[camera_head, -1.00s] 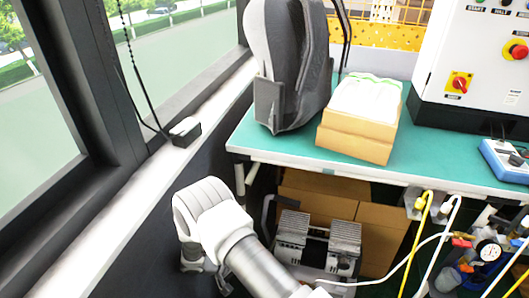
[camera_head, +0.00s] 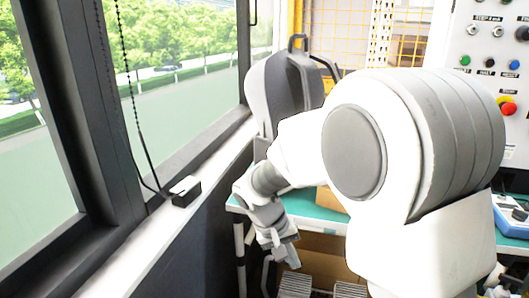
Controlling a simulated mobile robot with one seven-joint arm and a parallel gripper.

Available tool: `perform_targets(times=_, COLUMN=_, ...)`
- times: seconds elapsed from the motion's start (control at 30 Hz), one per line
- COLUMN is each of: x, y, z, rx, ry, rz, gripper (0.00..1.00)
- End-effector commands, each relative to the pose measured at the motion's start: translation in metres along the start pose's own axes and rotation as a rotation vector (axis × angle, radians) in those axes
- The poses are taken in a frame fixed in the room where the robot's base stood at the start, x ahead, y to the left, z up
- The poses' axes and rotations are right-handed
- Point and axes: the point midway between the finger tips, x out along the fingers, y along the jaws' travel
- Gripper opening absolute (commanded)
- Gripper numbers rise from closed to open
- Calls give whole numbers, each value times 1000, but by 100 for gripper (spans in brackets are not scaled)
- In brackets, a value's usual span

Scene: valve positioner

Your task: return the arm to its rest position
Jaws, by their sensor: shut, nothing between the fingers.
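My arm, white with grey bands, fills the right and middle of the head view, its large joint close to the camera. It bends down to the left to a grey wrist. My gripper (camera_head: 286,256) points downward at the lower middle, in front of the bench's left front edge. It looks shut and empty, though its fingertips are small in the view. No object touches it that I can see.
A green-topped bench (camera_head: 303,208) is mostly hidden by my arm. A grey backpack (camera_head: 283,92) stands on it. A control cabinet (camera_head: 487,45) and a blue device (camera_head: 511,215) are on the right. A window sill (camera_head: 150,232) with a small black box (camera_head: 186,191) runs along the left.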

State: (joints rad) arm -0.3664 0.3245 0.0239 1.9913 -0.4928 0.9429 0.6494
Motion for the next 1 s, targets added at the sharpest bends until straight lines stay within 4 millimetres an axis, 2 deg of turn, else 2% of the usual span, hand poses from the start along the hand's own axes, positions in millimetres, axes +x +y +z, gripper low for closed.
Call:
perform_targets(times=0.03, x=-13, y=14, z=6, rx=18, ry=14, rz=-25, gripper=0)
perform_targets(times=0.2, x=-46, y=48, z=33, rx=52, ry=52, rz=-102, gripper=0)
perform_targets(times=0.5, x=-89, y=93, z=89, rx=103, ry=155, rz=-223, gripper=0)
perform_targets(times=0.73, x=-111, y=112, z=134, rx=131, ry=263, rz=-298, gripper=0)
perform_targets(times=1.0, x=-123, y=118, z=174, rx=150, ry=384, rz=-350, gripper=0)
